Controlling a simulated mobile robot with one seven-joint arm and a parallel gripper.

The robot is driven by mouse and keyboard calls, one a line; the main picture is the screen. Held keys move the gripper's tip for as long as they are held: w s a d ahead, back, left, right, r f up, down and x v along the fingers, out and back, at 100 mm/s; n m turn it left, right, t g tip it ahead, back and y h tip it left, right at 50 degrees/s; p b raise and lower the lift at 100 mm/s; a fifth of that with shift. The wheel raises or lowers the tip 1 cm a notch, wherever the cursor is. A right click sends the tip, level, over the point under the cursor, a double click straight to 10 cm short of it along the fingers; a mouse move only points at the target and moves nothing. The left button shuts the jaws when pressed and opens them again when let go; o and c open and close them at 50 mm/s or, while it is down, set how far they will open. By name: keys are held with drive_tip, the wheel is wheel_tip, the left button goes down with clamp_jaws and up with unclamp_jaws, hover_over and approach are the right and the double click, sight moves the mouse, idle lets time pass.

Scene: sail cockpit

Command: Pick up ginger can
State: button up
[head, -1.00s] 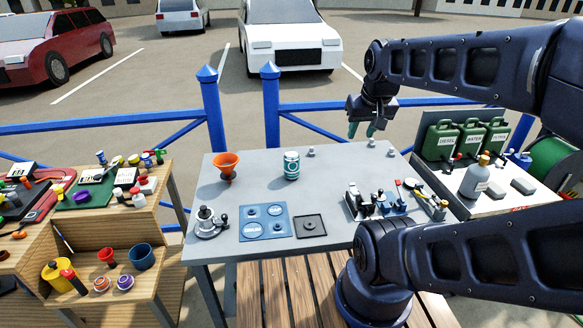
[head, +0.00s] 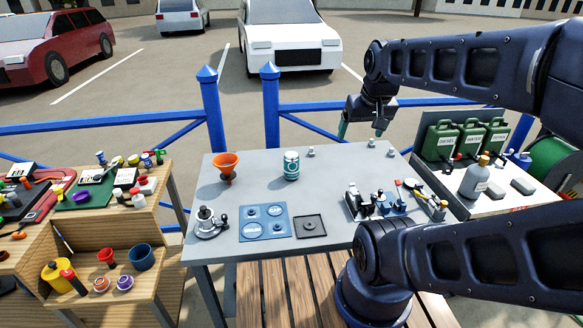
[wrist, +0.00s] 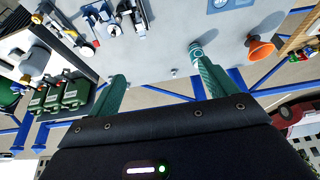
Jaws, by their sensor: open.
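The ginger can is most likely the teal and white can (head: 291,165) standing upright on the grey table, right of the orange funnel; its label is too small to read. It also shows in the wrist view (wrist: 196,50), close to the tip of one finger in the picture. My gripper (head: 359,134) is open and empty, above the table's back right area, to the right of the can and apart from it. Its two green fingers are spread wide in the wrist view (wrist: 160,78).
The orange funnel (head: 228,166) stands left of the can. A blue mat (head: 264,222), a dark square tray (head: 309,226) and a winch-like fitting (head: 207,223) lie in front. Small metal fittings stand behind. Green canisters (head: 440,139) are at right. A blue railing (head: 330,107) runs behind the table.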

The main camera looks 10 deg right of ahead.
drive_tip(key=n+g, duration=0.5)
drive_tip(key=n, duration=1.8)
hover_over(290, 154)
drive_tip(key=f, duration=1.8)
drive_tip(key=shift+s+d, duration=0.2)
drive_tip(key=shift+w+a+f, duration=0.15)
drive_tip(key=shift+f, duration=0.15)
drive_tip(key=shift+w+a+f, duration=0.1)
drive_tip(key=shift+f, duration=0.6)
wheel_tip(290, 154, down, 4)
drive_tip(key=shift+f, duration=0.25)
drive_tip(key=shift+d+f, duration=0.2)
drive_tip(key=shift+f, duration=1.1)
drive_tip(key=shift+d+f, duration=0.15)
drive_tip(key=shift+f, duration=1.15)
